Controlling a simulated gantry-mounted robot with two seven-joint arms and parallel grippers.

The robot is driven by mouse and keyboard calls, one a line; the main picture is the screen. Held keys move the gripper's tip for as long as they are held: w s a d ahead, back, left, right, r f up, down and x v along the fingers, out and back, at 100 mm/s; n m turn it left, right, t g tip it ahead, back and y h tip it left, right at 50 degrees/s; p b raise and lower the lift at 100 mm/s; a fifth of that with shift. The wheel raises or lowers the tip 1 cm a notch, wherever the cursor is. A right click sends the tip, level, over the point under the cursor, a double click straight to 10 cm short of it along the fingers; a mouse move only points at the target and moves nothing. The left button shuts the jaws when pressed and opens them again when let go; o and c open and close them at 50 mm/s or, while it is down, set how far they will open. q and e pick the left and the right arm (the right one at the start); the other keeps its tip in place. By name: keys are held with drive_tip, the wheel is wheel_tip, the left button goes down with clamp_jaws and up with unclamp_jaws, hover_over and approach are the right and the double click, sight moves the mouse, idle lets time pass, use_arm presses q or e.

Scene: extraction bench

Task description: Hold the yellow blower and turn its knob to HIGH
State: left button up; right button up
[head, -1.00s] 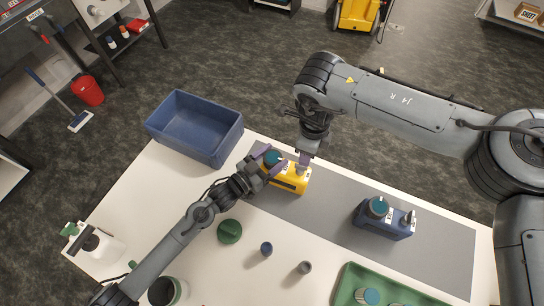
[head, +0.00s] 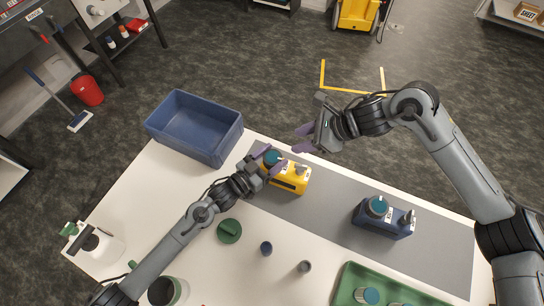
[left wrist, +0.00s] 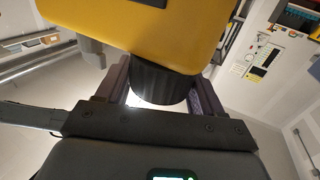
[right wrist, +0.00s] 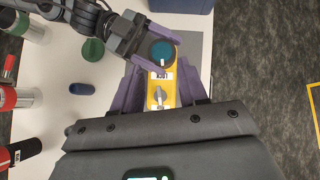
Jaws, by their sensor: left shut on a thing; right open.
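The yellow blower (head: 291,178) stands on the grey mat, with a teal-topped round part (right wrist: 162,53) at one end and a grey knob (right wrist: 159,97) at the other. A white label lies between them; its print is too small to read. My left gripper (head: 271,161) is shut on the round part, and the left wrist view shows its fingers on both sides of the black cylinder (left wrist: 163,82). My right gripper (head: 302,138) is open and empty, above and behind the blower. In the right wrist view the knob shows between its fingers, apart from them.
A blue device (head: 384,222) with a teal top and grey knob stands on the grey mat (head: 330,200) to the right. A blue bin (head: 195,143) stands at the back left. A green lid (head: 229,231), small cups and a green tray (head: 345,278) are at the front.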

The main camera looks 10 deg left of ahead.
sight(301, 165)
use_arm(q)
drive_tip(key=shift+f, duration=0.2)
use_arm(e)
drive_tip(key=shift+g, duration=0.3)
drive_tip(key=f, duration=0.5)
drive_tip(key=s+f, duration=0.1)
drive_tip(key=f, duration=0.1)
drive_tip(key=shift+s+d+f, duration=0.1)
drive_tip(key=shift+d+f, duration=0.2)
drive_tip(key=shift+d, duration=0.05)
drive_tip(key=shift+f+m, duration=0.25)
drive_tip(key=shift+m, duration=0.25)
drive_tip(key=shift+m+t, duration=0.9)
use_arm(q)
drive_tip(key=shift+s, duration=0.1)
use_arm(e)
drive_tip(key=shift+r, duration=0.15)
drive_tip(key=shift+w+n+g, duration=0.2)
drive_tip(key=shift+n+g, duration=0.5)
drive_tip(key=shift+n, duration=0.3)
drive_tip(key=shift+s+f, duration=0.1)
drive_tip(key=shift+f, duration=2.45)
drive_tip(key=c, duration=0.7)
